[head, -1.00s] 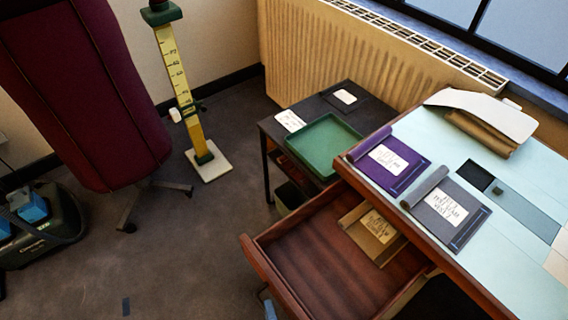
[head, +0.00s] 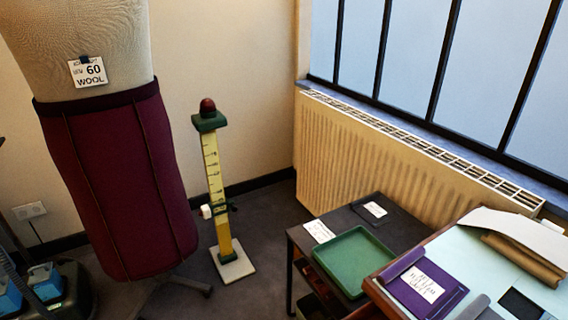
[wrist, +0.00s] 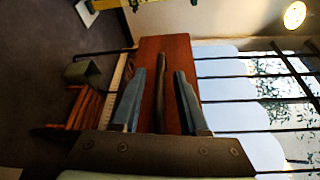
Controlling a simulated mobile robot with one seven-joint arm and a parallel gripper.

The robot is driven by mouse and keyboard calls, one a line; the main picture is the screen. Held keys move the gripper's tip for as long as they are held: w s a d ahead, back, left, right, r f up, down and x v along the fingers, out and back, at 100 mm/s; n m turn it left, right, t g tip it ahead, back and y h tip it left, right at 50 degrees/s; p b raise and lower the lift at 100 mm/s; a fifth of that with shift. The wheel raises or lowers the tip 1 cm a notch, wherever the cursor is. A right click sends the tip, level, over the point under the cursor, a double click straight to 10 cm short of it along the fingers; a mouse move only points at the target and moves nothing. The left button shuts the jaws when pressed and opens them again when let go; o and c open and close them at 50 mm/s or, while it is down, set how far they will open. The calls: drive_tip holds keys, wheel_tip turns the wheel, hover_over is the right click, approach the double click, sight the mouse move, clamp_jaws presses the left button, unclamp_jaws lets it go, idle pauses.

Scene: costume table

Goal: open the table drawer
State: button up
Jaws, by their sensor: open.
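The table (head: 463,240) with its pale blue top is cut off at the lower right of the head view. A brown sliver of the drawer (head: 362,312) shows at the bottom edge there; most of it is out of frame. In the wrist view a red-brown wooden panel, seemingly the drawer front (wrist: 149,50), fills the middle, with a dark bar handle (wrist: 160,88) along it. My gripper (wrist: 159,70) is open, one blue-grey finger on each side of the bar. I cannot tell whether either finger touches it. My gripper is outside the head view.
A low dark side table with a green tray (head: 345,260) stands left of the table. A purple folder (head: 422,288) lies on the table. A dress form in a maroon skirt (head: 120,190) and a yellow measuring stand (head: 216,190) stand at left. A radiator (head: 390,160) lines the wall.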

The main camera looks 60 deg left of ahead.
drive_tip(key=v, duration=1.2)
drive_tip(key=shift+s+d, duration=0.15)
drive_tip(key=shift+d, duration=0.2)
drive_tip(key=shift+r, duration=0.1)
